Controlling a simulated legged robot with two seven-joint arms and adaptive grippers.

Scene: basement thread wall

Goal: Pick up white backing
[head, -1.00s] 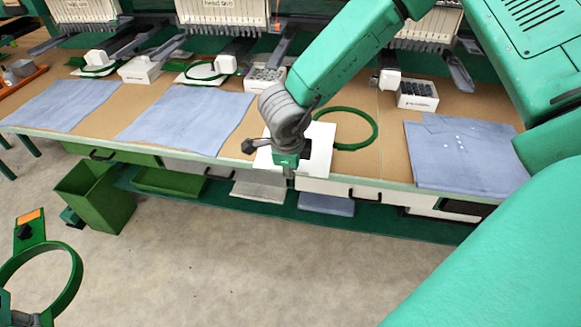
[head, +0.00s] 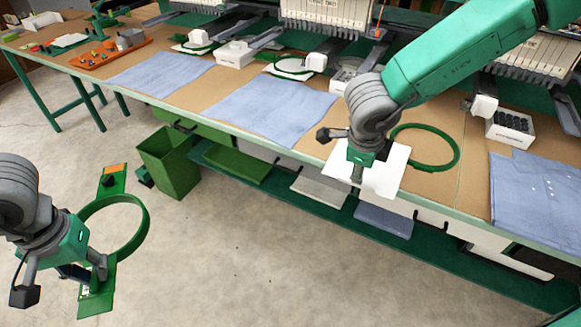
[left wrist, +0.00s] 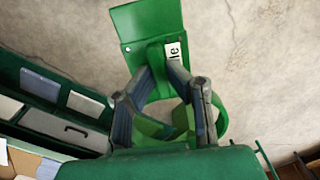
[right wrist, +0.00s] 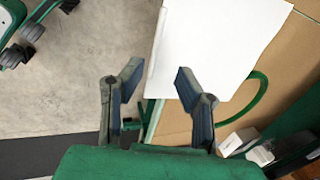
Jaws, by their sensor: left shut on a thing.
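The white backing (head: 394,172) is a flat white sheet at the table's front edge, partly overhanging it. It also shows in the right wrist view (right wrist: 210,45). My right gripper (head: 357,178) is over the backing's left part in the head view. In the right wrist view its fingers (right wrist: 155,95) are wide apart, with the sheet's lower end toward the right finger; whether they touch it I cannot tell. My left gripper (head: 88,272) is shut on a green hoop (head: 145,222) with flat green end plates, held above the floor. It also shows in the left wrist view (left wrist: 165,115).
A green ring (head: 455,150) lies on the table just right of the backing. Blue cloths (head: 270,108) lie along the table, under embroidery machine heads (head: 330,12). A green bin (head: 170,165) stands on the floor, and a green shelf (head: 285,190) runs below the table. The front floor is clear.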

